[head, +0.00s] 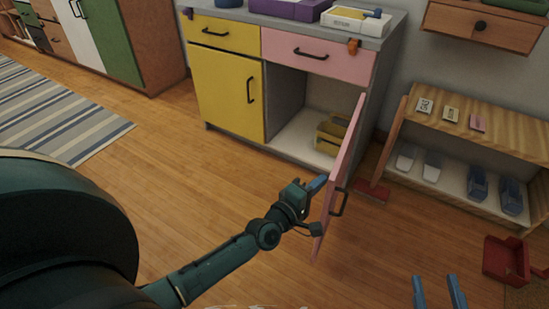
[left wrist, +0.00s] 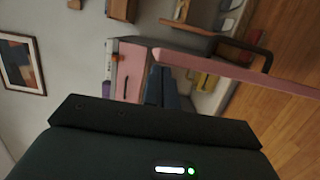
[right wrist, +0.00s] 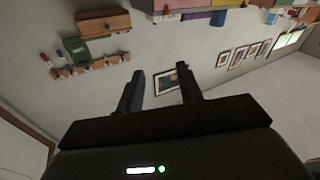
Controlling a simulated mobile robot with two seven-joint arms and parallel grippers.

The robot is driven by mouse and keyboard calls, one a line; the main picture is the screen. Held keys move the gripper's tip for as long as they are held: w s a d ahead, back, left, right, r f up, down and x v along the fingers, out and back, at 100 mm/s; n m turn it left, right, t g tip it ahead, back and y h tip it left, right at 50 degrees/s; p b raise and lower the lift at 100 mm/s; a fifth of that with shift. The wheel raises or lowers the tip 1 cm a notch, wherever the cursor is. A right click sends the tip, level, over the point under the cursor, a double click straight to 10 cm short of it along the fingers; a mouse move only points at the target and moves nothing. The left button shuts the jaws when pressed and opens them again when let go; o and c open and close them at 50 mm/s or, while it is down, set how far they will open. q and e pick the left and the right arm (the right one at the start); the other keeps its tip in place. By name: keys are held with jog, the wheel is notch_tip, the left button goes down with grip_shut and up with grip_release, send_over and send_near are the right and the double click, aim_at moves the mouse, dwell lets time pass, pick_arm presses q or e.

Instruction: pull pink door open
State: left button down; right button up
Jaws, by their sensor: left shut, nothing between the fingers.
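The pink door (head: 344,170) stands swung out from the grey cabinet, on the right side of its opening. Its dark handle (head: 340,203) is on the outer face, facing right. The door and handle also cross the left wrist view (left wrist: 235,68). My left gripper (head: 317,184) is shut and empty, on the door's inner side, with its blue fingertips close to the door. I cannot tell whether they touch it. My right gripper (head: 440,292) is open and empty at the lower right of the head view, away from the door.
The open compartment holds a yellow bin (head: 330,134). A pink drawer (head: 315,53) and a yellow door (head: 228,92) are closed. A wooden shoe rack (head: 490,130) and a red bin (head: 505,260) stand to the right. The wooden floor before the cabinet is clear.

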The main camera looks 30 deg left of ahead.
pick_arm(q)
jog(key=shift+d, duration=0.5)
pick_arm(e)
jog(key=shift+d, duration=0.5)
